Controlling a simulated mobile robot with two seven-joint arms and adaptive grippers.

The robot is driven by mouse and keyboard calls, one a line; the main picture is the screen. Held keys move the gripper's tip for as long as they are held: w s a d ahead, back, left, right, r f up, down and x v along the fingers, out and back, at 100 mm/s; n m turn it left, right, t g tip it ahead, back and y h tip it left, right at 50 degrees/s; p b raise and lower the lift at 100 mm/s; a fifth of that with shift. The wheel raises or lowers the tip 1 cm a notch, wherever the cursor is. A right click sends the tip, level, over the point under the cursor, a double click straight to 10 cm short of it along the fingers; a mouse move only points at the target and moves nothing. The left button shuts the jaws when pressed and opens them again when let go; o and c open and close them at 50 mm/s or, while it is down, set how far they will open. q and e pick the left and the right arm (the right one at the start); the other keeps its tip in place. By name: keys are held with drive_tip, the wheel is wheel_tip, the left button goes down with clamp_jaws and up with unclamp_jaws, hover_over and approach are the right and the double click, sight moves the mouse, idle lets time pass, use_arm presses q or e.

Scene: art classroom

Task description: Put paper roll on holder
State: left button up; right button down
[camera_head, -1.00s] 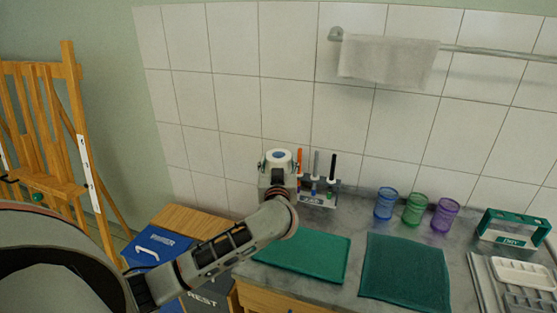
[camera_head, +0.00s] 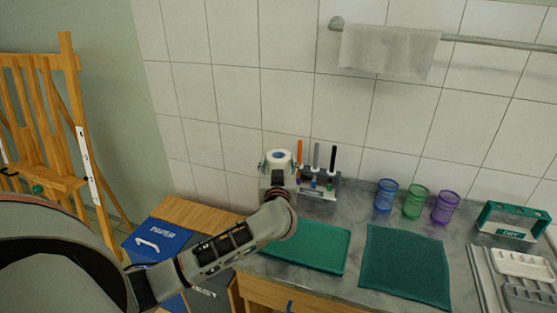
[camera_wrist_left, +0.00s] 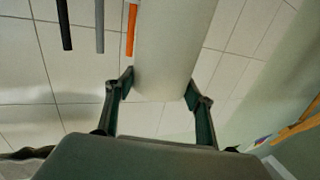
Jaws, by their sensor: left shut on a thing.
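A white paper roll (camera_head: 277,156) stands upright between the fingers of my left gripper (camera_head: 277,167), its top face showing a blue-ringed core. The left gripper is shut on it near the wall at the counter's back left. In the left wrist view the white roll (camera_wrist_left: 174,45) fills the space between both green fingers (camera_wrist_left: 160,92). The roll's lower end is hidden behind my wrist in the head view, so I cannot tell whether it touches the counter. No paper roll holder can be clearly made out. My right gripper is not in view.
A rack (camera_head: 318,187) with orange, grey and black sticks stands close right of the roll. Green mats (camera_head: 405,267), coloured cups (camera_head: 413,202) and a green-white box (camera_head: 512,222) occupy the counter. A towel (camera_head: 388,52) hangs above. A blue paper bin (camera_head: 157,240) stands left.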

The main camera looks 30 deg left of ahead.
use_arm(q)
drive_tip(key=shift+f, duration=0.7)
drive_tip(key=o, duration=2.2)
drive_tip(key=shift+c, duration=0.2)
drive_tip(key=shift+r+p, duration=0.55)
drive_tip(key=shift+r, duration=3.45)
